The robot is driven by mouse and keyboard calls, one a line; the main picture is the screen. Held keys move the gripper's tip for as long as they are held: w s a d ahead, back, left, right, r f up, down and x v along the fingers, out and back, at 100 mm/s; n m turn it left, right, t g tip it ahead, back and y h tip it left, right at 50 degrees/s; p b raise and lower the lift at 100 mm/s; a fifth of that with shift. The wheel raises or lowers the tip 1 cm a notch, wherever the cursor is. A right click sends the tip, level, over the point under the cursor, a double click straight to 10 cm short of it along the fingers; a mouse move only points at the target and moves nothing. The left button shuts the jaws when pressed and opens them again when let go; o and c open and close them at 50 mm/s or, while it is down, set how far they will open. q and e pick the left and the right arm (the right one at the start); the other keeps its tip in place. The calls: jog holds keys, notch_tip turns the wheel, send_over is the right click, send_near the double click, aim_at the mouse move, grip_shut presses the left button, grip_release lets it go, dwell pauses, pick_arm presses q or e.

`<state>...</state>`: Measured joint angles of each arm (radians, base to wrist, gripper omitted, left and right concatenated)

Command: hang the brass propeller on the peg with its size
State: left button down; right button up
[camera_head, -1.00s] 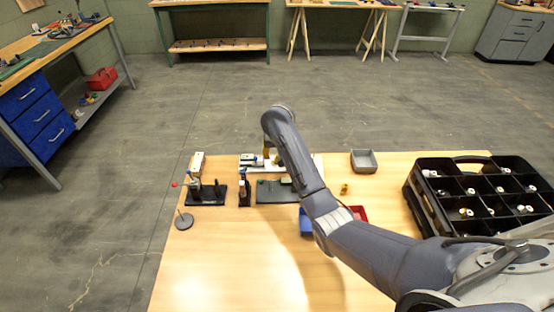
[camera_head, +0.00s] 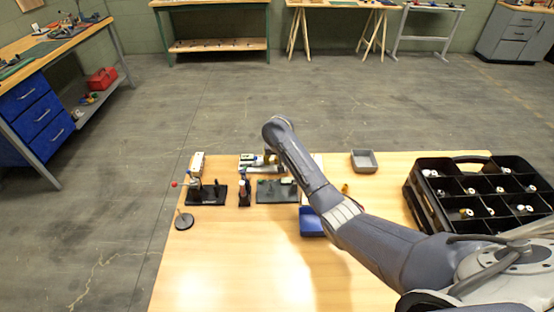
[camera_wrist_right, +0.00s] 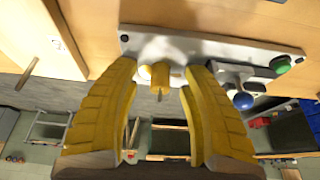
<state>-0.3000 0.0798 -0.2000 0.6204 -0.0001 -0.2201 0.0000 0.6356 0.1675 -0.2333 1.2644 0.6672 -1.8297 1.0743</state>
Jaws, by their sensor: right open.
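My right gripper (camera_head: 270,157) is over the fixtures at the back of the table. In the right wrist view, its yellow fingers (camera_wrist_right: 160,72) stand apart. A small brass-coloured piece (camera_wrist_right: 161,75) with a thin pin lies between them, with a gap on both sides. It appears to be at a white plate (camera_wrist_right: 215,46) with bolts; I cannot tell if it is the brass propeller or on a peg. A blue knob (camera_wrist_right: 243,101) and a green knob (camera_wrist_right: 280,65) are beside it. My left gripper is in neither view.
A blue bin (camera_head: 311,222) stands beside my right forearm. A black divided crate (camera_head: 480,190) is at the right, a grey tray (camera_head: 364,161) at the back. A small brass object (camera_head: 345,188) lies by my arm. Dark stands (camera_head: 206,194) are at the left. The front left table is clear.

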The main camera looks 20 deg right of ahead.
grip_shut()
jog(key=shift+r, duration=0.1)
jog(key=shift+w+r, duration=0.1)
dwell(0.3)
jog(key=shift+r, duration=2.7)
